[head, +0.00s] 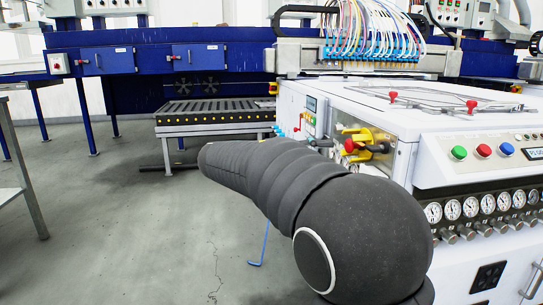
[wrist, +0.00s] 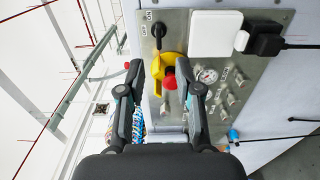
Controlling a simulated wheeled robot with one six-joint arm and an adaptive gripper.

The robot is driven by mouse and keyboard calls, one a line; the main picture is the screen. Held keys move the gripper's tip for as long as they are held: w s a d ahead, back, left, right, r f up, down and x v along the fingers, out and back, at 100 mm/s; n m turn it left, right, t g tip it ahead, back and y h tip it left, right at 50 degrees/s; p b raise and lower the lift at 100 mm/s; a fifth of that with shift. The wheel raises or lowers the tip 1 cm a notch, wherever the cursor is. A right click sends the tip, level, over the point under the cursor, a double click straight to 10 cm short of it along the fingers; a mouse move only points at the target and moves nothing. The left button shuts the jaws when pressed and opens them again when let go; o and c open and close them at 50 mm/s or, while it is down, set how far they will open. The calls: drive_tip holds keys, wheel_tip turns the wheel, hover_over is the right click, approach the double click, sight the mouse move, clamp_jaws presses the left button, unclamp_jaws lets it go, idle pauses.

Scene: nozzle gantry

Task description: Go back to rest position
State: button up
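My gripper (wrist: 160,77) is open in the wrist view, with its two dark fingers spread apart. Nothing is clearly held between them. A red knob (wrist: 170,81) on a yellow valve part (wrist: 172,65) shows in the gap between the fingers; whether a finger touches it cannot be told. In the head view my dark, sleeved arm reaches across the middle towards the side of the white machine (head: 440,98). The yellow part with its red knob (head: 349,146) shows there just beyond the arm. The gripper itself is not clearly made out in the head view.
The grey panel (wrist: 225,75) carries a black switch (wrist: 158,31), a white box (wrist: 214,33), a gauge (wrist: 207,75) and fittings. A roller conveyor (head: 213,112) stands behind my arm. Open grey floor (head: 110,210) lies at left, with a table leg (head: 27,180) at its edge.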

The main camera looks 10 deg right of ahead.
wheel_tip(320, 180, down, 10)
drive_tip(key=w+a+n+t+y, duration=0.1)
drive_tip(key=n+t+y, duration=0.1)
drive_tip(key=n+y, duration=0.2)
drive_tip(key=s+a+f+n+y+p, duration=0.1)
drive_tip(key=s+f+y+p, duration=0.1)
drive_tip(key=s+f+y, duration=0.4)
drive_tip(key=s+a+f+m+y+p, duration=0.1)
drive_tip(key=s+a+f+y+p, duration=0.2)
drive_tip(key=s, duration=0.6)
drive_tip(key=s+r+m+t+y+p, duration=0.1)
drive_tip(key=s+r+m+y+p, duration=0.1)
drive_tip(key=s, duration=0.4)
drive_tip(key=s+d+r+m+t+y+p, duration=0.1)
drive_tip(key=s+r+m+y+p, duration=0.1)
drive_tip(key=s+r+y+p, duration=0.1)
drive_tip(key=s+r+p, duration=0.1)
drive_tip(key=s+r, duration=0.1)
drive_tip(key=s, duration=0.1)
drive_tip(key=shift+s+r+m+t, duration=0.3)
drive_tip(key=shift+s+r, duration=0.05)
drive_tip(key=shift+r, duration=0.05)
drive_tip(key=shift+d, duration=0.1)
